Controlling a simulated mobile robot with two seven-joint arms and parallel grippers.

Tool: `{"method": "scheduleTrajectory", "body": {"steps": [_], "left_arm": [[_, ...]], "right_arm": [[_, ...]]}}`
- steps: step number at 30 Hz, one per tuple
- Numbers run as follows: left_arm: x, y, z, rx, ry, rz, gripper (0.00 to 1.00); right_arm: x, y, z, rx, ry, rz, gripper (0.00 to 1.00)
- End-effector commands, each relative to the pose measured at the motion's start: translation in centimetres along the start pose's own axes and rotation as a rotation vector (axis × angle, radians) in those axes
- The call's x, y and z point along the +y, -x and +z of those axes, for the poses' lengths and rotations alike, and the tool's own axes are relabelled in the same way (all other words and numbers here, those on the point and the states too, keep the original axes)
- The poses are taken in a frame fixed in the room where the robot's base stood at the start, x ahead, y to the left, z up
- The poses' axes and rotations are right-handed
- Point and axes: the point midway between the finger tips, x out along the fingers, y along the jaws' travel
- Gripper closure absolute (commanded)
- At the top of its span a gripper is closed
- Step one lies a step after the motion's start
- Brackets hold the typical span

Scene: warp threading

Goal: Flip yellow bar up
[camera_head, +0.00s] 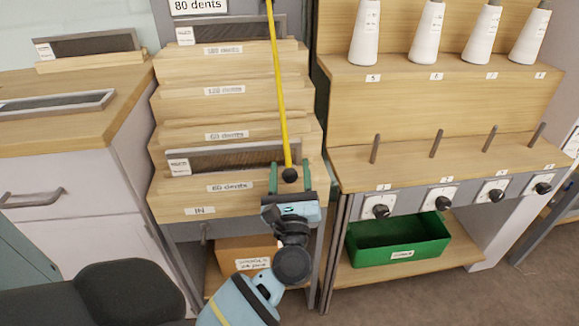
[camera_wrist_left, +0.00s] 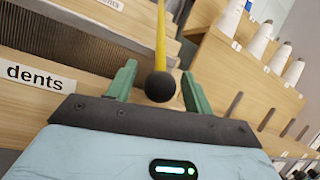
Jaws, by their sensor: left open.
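The yellow bar (camera_head: 280,90) stands nearly upright in front of the stepped wooden rack in the head view. It runs from the top edge down to a black ball (camera_head: 289,174) at its lower end. My left gripper (camera_head: 288,178) is open, with its green fingers on either side of the ball. In the left wrist view the yellow bar (camera_wrist_left: 161,35) and its black ball (camera_wrist_left: 160,87) sit between the open fingers (camera_wrist_left: 158,85), with gaps showing on both sides. My right gripper is not in view.
The stepped rack (camera_head: 225,90) with dent labels and reeds stands behind the bar. On the right, a shelf holds white cones (camera_head: 427,35) above upright pegs (camera_head: 436,143) and black knobs. A green bin (camera_head: 398,238) sits low right, and a drawer cabinet (camera_head: 70,200) stands at left.

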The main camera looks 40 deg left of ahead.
Motion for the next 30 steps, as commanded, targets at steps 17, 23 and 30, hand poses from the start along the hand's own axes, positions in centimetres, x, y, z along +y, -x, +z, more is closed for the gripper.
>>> {"method": "scheduleTrajectory", "body": {"steps": [17, 23, 30], "left_arm": [[0.04, -1.17, -0.01, 0.000, -0.001, 0.000, 0.65], [0.04, -1.15, -0.01, 0.001, -0.001, 0.000, 0.92], [0.04, -1.13, 0.02, 0.002, -0.001, 0.001, 1.00]], "right_arm": [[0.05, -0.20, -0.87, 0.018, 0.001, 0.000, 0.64], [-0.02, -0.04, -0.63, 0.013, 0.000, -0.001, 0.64], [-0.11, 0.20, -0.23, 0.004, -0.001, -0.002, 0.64]]}}
